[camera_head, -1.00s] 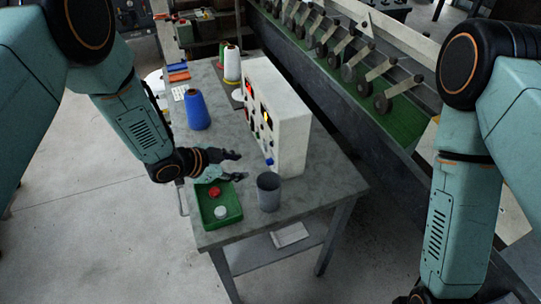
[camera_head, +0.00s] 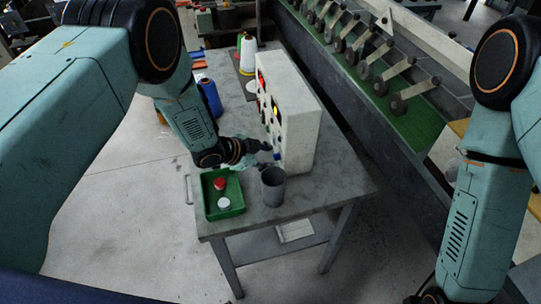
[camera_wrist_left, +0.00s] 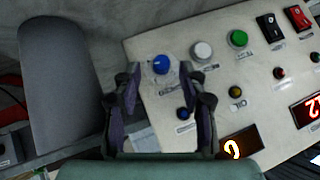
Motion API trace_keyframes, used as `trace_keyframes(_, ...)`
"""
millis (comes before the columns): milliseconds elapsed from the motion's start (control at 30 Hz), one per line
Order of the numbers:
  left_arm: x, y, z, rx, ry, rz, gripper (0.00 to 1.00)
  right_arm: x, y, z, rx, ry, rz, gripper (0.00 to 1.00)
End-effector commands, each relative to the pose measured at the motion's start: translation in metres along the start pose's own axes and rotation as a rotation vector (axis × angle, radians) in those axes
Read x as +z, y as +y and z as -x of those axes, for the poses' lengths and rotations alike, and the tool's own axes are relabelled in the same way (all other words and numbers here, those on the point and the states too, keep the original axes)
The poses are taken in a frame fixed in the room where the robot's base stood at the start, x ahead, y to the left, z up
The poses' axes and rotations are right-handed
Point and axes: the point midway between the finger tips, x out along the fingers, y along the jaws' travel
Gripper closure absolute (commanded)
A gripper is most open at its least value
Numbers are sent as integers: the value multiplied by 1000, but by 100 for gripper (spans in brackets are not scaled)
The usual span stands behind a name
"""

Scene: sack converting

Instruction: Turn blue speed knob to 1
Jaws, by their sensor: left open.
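The white control box (camera_head: 303,135) stands on the table, its panel facing left. In the left wrist view, a blue knob (camera_wrist_left: 161,65) with a pale pointer mark sits near the panel's end, beside a white button. A smaller dark blue knob (camera_wrist_left: 183,114) is lower on the panel; the labels are too small to read. My left gripper (camera_head: 268,152) is at the panel. In the wrist view its fingers (camera_wrist_left: 160,72) are apart, one on each side of the blue knob; I cannot tell whether they touch it. My right arm shows, but its gripper is out of frame.
A grey cup (camera_head: 273,187) stands close in front of the box. A green tray (camera_head: 236,207) holds a red and a white cap. A blue spool (camera_head: 210,98) stands behind my left arm. The panel also carries a green button (camera_wrist_left: 238,38) and a lit display (camera_wrist_left: 238,146).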

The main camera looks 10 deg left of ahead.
Motion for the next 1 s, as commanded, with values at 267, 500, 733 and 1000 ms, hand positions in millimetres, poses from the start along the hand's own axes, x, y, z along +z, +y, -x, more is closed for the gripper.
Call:
trace_keyframes(267, -1, 0, -13, 1, -1, 0, 58, 0, 0, 0, 0, 0, 0, 60)
trace_keyframes(500, -2, -1, -14, 1, 0, 0, 63, 0, 0, 0, 0, 0, 0, 60)
trace_keyframes(733, -2, -1, -14, 0, 0, 0, 83, 0, 0, 0, 0, 0, 0, 60)
trace_keyframes(1000, -1, -1, -13, 0, -2, 1, 100, 0, 0, 0, 0, 0, 0, 60)
